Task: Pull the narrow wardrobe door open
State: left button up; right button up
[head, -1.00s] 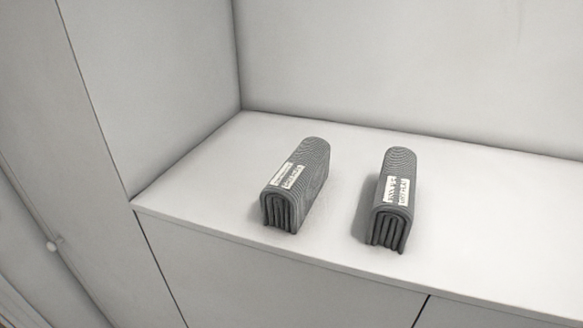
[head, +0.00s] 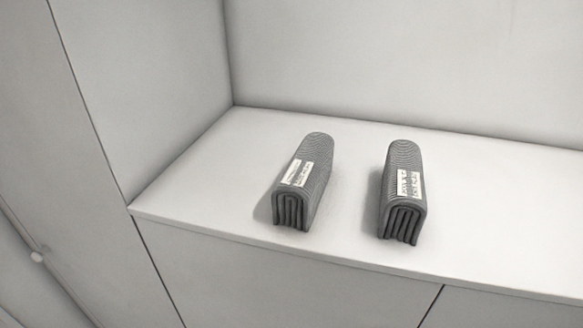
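A tall, narrow white wardrobe front (head: 50,150) stands at the left of the head view. It looks shut, with a thin dark seam along its right side.
A white counter shelf (head: 200,190) fills the middle and right. Two folded grey ribbed carpet pieces with white labels, one left (head: 303,180) and one right (head: 402,190), lie on it. Pale cabinet fronts (head: 280,285) are below the shelf's front edge.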

aim_at(57, 177)
jog(key=u, duration=1.45)
